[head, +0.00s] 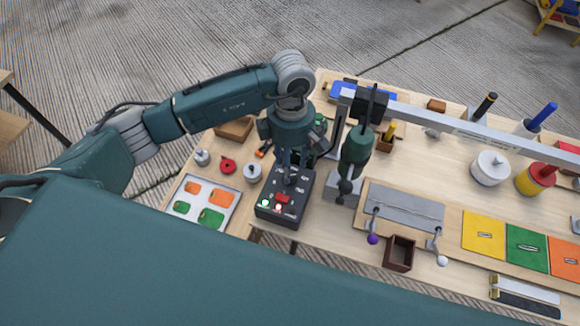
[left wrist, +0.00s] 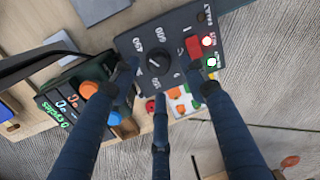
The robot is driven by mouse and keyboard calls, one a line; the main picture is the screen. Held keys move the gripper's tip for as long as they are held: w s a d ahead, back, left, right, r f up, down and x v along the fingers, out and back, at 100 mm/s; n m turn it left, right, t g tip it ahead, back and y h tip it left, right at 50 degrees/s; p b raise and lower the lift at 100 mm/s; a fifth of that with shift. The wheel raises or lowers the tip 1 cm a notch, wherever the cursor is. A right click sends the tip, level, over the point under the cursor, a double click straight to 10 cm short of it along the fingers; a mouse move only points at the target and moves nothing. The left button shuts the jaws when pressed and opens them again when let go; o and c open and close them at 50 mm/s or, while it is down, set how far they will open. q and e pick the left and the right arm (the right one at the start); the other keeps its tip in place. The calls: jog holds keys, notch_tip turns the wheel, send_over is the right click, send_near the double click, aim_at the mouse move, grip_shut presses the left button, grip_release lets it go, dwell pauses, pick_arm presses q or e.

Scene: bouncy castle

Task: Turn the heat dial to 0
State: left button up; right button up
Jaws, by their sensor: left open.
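The heat dial (left wrist: 155,62) is a round black knob on a black control box (left wrist: 183,32), with numbers such as 600, 450 and 150 printed around it. I cannot tell for sure which number its pale mark points at. In the head view the box (head: 268,212) stands on the bench below my left arm. My left gripper (head: 289,178) points down over the box. In the left wrist view its dark fingers (left wrist: 160,85) are open and spread around the dial's area, with nothing between them. Contact with the dial is not visible. My right gripper is not in view.
A red switch (left wrist: 194,46) and lit lamps sit on the box near the dial. A dark device with a green display (left wrist: 58,138) is close by. A tray with orange and green pieces (head: 185,219) lies left of the box. A metal arm (head: 450,125) spans the bench.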

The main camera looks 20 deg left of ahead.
pick_arm(q)
notch_tip(320, 180, down, 4)
jog(key=shift+r+p, duration=0.1)
jog(key=shift+p, duration=0.2)
jog(key=shift+c, duration=1.2)
grip_shut()
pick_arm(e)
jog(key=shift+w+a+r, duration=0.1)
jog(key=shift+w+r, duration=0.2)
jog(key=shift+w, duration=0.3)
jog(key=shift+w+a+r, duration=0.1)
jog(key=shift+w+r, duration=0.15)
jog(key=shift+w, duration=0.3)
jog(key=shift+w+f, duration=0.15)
